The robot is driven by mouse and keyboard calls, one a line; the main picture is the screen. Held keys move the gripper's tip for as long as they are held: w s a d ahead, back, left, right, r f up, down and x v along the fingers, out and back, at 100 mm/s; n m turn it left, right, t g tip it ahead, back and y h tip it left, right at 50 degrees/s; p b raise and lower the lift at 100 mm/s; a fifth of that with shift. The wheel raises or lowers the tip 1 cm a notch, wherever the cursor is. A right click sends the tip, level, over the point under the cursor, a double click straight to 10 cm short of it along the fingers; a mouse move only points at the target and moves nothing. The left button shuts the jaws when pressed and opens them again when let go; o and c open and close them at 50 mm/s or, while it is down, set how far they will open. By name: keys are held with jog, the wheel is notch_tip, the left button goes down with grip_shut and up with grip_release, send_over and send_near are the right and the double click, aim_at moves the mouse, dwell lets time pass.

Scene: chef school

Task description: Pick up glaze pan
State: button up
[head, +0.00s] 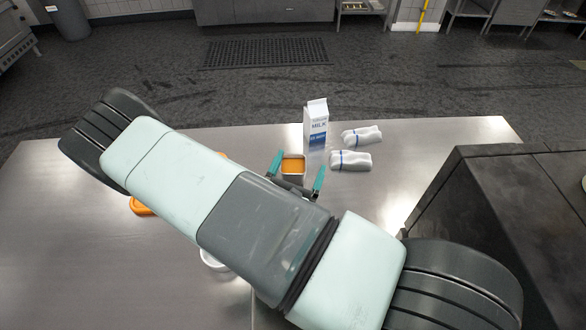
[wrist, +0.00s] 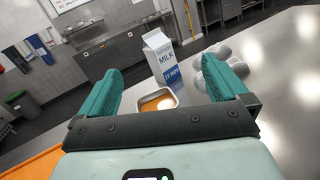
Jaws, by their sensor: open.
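The glaze pan (head: 294,179) is a small square metal pan with orange glaze in it, standing on the steel table in front of the milk carton. In the wrist view the pan (wrist: 175,98) shows between and beyond my fingers, a little below the line of the fingertips. My gripper (head: 297,171) is open and empty. In the head view its two teal fingers lie on either side of the pan. I cannot tell if either finger touches it. My forearm hides part of the table on the near side.
A milk carton (head: 316,127) stands just behind the pan. Two white packages with blue bands (head: 351,160) (head: 362,136) lie to its right. An orange item (head: 141,206) and a white bowl (head: 213,262) are partly hidden by my arm. The table's left side is clear.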

aim_at(293, 163)
jog(key=f+n+y, duration=0.1)
jog(key=f+y, duration=0.1)
jog(key=s+a+f+n+y, duration=0.1)
jog(key=f+n, duration=0.1)
jog(key=s+a+f+n+y, duration=0.1)
jog(key=f+y, duration=0.1)
jog(key=shift+f+n+y, duration=0.2)
jog(key=shift+n+y, duration=0.1)
jog(key=shift+w+f, duration=0.2)
jog(key=w, duration=0.3)
jog(key=w+d, duration=0.1)
jog(key=w, duration=0.6)
jog(key=shift+w+d+f, duration=0.15)
jog(key=shift+f, duration=0.05)
jog(key=c, duration=1.3)
